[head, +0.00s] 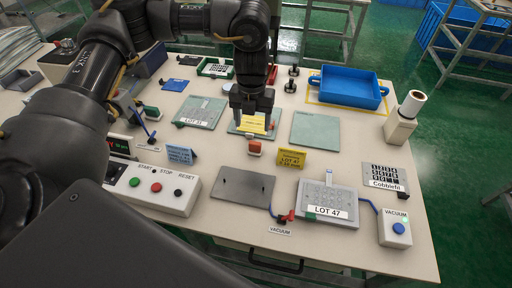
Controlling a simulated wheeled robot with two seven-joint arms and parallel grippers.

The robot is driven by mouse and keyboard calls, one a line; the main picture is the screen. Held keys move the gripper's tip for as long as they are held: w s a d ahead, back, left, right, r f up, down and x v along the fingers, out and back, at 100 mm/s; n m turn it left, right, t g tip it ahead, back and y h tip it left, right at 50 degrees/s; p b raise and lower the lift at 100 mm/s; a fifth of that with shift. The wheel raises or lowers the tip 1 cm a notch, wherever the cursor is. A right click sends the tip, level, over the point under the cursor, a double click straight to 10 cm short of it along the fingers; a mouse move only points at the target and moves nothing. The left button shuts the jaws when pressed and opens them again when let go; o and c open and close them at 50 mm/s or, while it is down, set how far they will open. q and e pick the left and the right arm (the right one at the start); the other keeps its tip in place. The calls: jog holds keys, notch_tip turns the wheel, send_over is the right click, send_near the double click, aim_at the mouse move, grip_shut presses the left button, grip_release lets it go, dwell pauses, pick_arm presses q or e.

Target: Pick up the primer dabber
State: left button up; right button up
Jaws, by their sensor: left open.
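My left gripper (253,124) is open and points down over a teal plate (233,130) with a yellow label (250,125) on it. A small orange-red piece (272,123) shows beside its right finger, partly hidden. A small orange-red block with a pale base (254,148) stands in front of that plate, apart from the gripper. I cannot tell for certain which small item is the primer dabber. Nothing is seen held between the fingers. My right gripper is not in view.
A button box (152,187), grey plate (243,186), LOT 47 fixture (327,200) and vacuum box (395,228) line the front. Yellow (291,157) and blue (181,153) cards stand mid-table.

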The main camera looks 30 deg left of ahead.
aim_at(255, 143)
pick_arm(q)
notch_tip(255, 143, down, 6)
jog(key=shift+r, duration=0.15)
jog(key=shift+w+d+f, duration=0.1)
jog(key=shift+d+f, duration=0.05)
jog(key=shift+f, duration=1.15)
jog(key=shift+w+d+f, duration=0.1)
jog(key=shift+d+f, duration=0.05)
jog(key=shift+f, duration=1.15)
jog(key=c, duration=1.1)
